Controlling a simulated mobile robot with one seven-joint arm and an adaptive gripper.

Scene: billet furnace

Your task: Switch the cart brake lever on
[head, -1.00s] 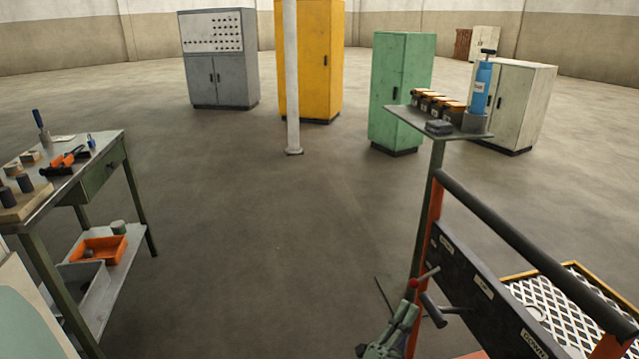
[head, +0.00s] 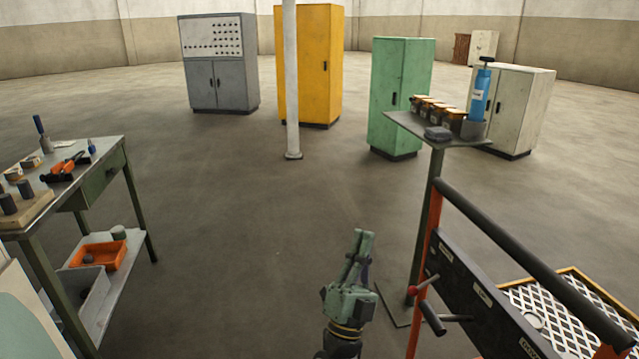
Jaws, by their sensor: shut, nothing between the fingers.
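The cart (head: 473,292) stands at the lower right, with an orange frame and a dark labelled side panel. The small panel labels are too small to read surely, so I cannot tell which one is marked as the brake. My green gripper (head: 363,236) is left of the red knob, apart from it, pointing up in the picture. Its fingers are together and empty.
A dark push bar (head: 530,268) runs along the cart's top. A small shelf on a post (head: 405,122) holds several jars and a blue bottle. A workbench (head: 107,148) with tools stands at the left. The floor between is clear.

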